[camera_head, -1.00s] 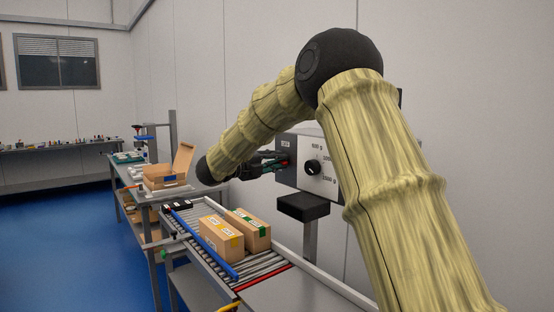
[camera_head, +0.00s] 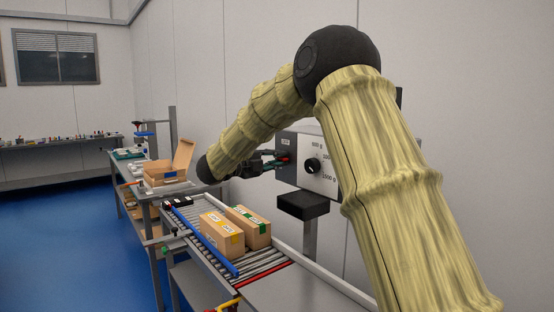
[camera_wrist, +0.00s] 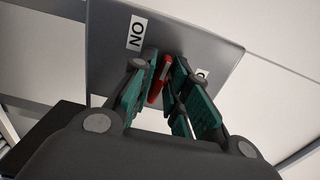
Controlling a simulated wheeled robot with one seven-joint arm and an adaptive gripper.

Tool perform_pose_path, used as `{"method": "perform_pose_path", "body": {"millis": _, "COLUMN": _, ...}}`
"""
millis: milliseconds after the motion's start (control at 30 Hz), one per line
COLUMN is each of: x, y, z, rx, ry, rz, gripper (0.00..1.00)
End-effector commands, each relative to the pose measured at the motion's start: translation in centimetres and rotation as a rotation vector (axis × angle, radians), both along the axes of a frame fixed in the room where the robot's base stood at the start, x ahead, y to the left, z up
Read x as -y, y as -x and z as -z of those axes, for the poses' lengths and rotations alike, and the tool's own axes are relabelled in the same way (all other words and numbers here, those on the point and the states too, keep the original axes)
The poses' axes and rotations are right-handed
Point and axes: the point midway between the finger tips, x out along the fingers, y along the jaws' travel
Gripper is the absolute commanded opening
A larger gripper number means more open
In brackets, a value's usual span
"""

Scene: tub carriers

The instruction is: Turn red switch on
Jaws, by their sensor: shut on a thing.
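The red switch (camera_wrist: 160,80) is a small red lever on the grey face of a control box (camera_wrist: 110,50). In the wrist view it stands between the green-padded fingers of my gripper (camera_wrist: 162,82), which are shut on it. An "ON" label (camera_wrist: 137,32) is on the panel beside the lever, and a second label (camera_wrist: 202,75) is partly hidden by a finger. In the head view my gripper (camera_head: 278,160) is at the left part of the control box (camera_head: 318,178), and only a speck of red shows there.
A black block (camera_head: 303,206) is below the box. A roller conveyor (camera_head: 262,268) with two cartons (camera_head: 222,234) runs below my arm. An open carton (camera_head: 166,177) stands on a table behind.

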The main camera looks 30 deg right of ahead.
Motion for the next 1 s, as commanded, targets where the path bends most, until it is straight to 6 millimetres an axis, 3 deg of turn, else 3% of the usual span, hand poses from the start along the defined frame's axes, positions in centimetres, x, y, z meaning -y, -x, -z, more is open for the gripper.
{"method": "perform_pose_path", "body": {"millis": 500, "x": -0.08, "y": -0.17, "z": -0.42, "rx": 0.003, "ry": 0.004, "rz": -0.005, "gripper": 0.0}}
{"method": "perform_pose_path", "body": {"millis": 533, "x": -0.08, "y": -0.17, "z": -0.42, "rx": 0.003, "ry": 0.004, "rz": -0.005, "gripper": 0.19}}
{"method": "perform_pose_path", "body": {"millis": 633, "x": -0.08, "y": -0.14, "z": -0.38, "rx": 0.003, "ry": 0.003, "rz": -0.004, "gripper": 0.35}}
{"method": "perform_pose_path", "body": {"millis": 1000, "x": -0.29, "y": -0.02, "z": -0.11, "rx": 0.0, "ry": 0.001, "rz": -0.001, "gripper": 0.35}}
